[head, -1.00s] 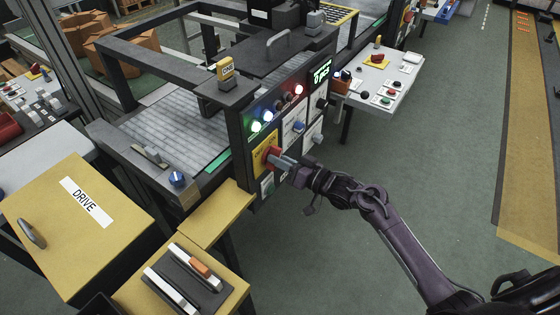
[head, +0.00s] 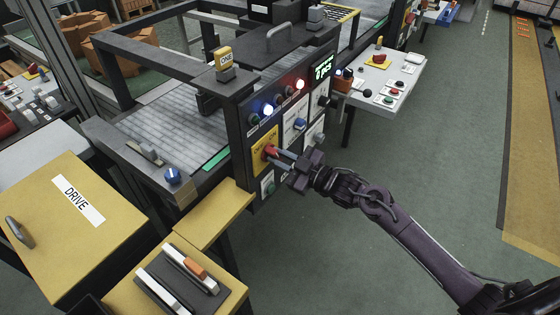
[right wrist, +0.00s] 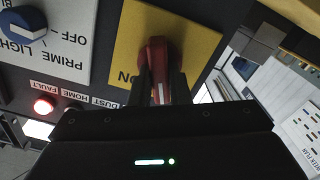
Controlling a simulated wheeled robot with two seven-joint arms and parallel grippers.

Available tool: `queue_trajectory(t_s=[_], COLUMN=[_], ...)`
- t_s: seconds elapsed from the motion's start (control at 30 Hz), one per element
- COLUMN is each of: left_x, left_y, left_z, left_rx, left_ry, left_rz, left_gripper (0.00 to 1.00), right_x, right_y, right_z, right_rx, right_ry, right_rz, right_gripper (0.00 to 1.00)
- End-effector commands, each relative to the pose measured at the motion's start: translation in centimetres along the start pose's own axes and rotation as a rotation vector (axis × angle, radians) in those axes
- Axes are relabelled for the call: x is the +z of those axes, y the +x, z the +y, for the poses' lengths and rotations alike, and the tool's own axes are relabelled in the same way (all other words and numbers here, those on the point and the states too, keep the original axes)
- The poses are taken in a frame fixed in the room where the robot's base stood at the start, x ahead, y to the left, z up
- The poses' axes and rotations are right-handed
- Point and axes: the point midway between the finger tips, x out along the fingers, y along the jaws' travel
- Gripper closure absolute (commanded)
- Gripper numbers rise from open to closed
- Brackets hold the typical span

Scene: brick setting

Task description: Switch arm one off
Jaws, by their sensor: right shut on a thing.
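A red rotary handle (head: 270,151) sits on a yellow plate (head: 261,160) on the front of the dark control panel. My right gripper (head: 284,157) is shut on this handle, with the arm reaching in from the lower right. In the right wrist view the red handle (right wrist: 155,58) stands between my two fingers (right wrist: 160,88), against the yellow plate (right wrist: 190,35). The letters "ON" show at the plate's edge beside the handle; any other wording on it is hidden. A yellow "ONE" tag (head: 225,58) stands on the machine frame above. My left gripper is not in view.
A blue lamp (head: 268,110) and a red lamp (head: 301,84) are lit above the handle, near a green display (head: 322,70). A blue knob (right wrist: 22,25) is beside the plate. A yellow DRIVE cabinet (head: 75,215) stands left. Floor to the right is clear.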

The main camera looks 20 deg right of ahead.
Motion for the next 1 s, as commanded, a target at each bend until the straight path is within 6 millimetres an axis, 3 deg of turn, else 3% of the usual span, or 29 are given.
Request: queue_trajectory(t_s=[0.4, 1.0], left_x=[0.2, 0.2], left_y=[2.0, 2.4], left_z=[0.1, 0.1], left_rx=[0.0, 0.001], left_ry=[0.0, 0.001], left_rz=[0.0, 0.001], left_gripper=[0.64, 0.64], right_x=[0.1, 0.0], right_y=[0.0, 0.0], right_z=[-0.1, -0.1], right_rx=[0.0, -0.001], right_ry=[-0.281, -0.368], right_rz=[0.001, 0.0], right_gripper=[1.0, 1.0])
